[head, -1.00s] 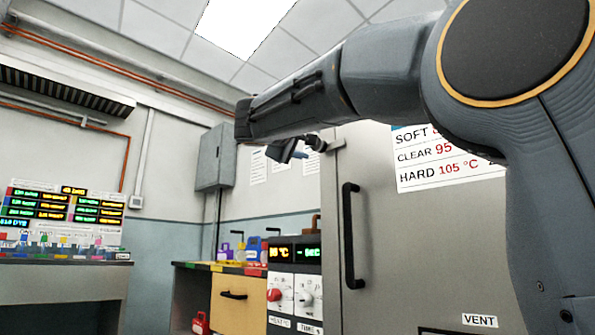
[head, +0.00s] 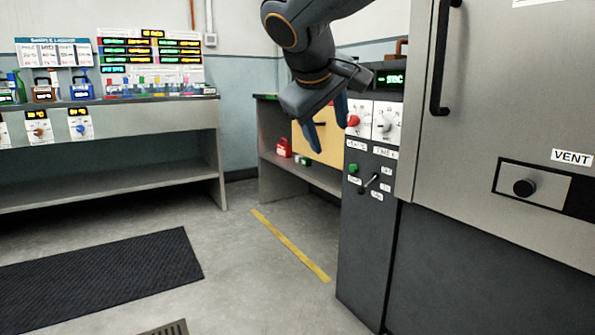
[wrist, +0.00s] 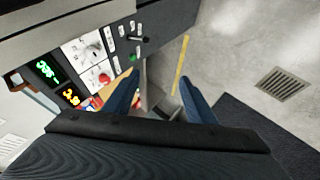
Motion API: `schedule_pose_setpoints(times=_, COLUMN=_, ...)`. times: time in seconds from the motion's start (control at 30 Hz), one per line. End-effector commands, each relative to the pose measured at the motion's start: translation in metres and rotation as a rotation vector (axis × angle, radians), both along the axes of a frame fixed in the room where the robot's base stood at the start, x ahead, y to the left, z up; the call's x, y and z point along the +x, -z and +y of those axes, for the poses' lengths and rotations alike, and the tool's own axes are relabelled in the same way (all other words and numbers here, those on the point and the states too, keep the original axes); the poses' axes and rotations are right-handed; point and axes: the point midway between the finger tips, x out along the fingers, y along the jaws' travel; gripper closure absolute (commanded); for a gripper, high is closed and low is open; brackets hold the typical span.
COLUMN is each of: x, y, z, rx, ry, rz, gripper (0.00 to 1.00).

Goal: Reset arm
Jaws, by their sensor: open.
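My gripper (head: 327,124) hangs from my dark grey arm in the upper middle of the head view. Its two blue fingers point down and stand apart, with nothing between them. It appears in front of the control panel (head: 372,165), beside the red knob (head: 353,121); the exact distance is unclear. In the wrist view my gripper (wrist: 162,98) is open and empty, with floor and a yellow line beyond it. The panel's knobs, switches and lit displays (wrist: 58,84) show at the left of that view.
A large grey cabinet (head: 500,90) with a black handle (head: 440,60) fills the right side. A bench (head: 110,145) with colored bottles and displays stands at the left. A black mat (head: 100,275) lies on the floor. The floor in the middle is clear.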

Motion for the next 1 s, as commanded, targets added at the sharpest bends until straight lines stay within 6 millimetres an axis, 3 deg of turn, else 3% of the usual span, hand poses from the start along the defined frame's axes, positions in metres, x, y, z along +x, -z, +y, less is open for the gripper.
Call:
schedule_pose_setpoints(times=0.03, x=-0.023, y=0.026, z=0.011, rx=0.033, ry=-0.018, rz=0.066, gripper=0.49)
schedule_pose_setpoints(times=0.2, x=-0.104, y=0.105, z=0.041, rx=0.151, ry=-0.051, rz=0.284, gripper=0.49)
schedule_pose_setpoints(times=0.3, x=-0.155, y=0.145, z=0.054, rx=0.218, ry=-0.058, rz=0.407, gripper=0.49)
schedule_pose_setpoints(times=0.43, x=-0.213, y=0.182, z=0.064, rx=0.288, ry=-0.052, rz=0.534, gripper=0.49)
schedule_pose_setpoints(times=0.8, x=-0.333, y=0.238, z=0.074, rx=0.428, ry=-0.001, rz=0.781, gripper=0.49)
schedule_pose_setpoints(times=1.0, x=-0.322, y=0.212, z=0.064, rx=0.431, ry=0.043, rz=0.76, gripper=0.49)
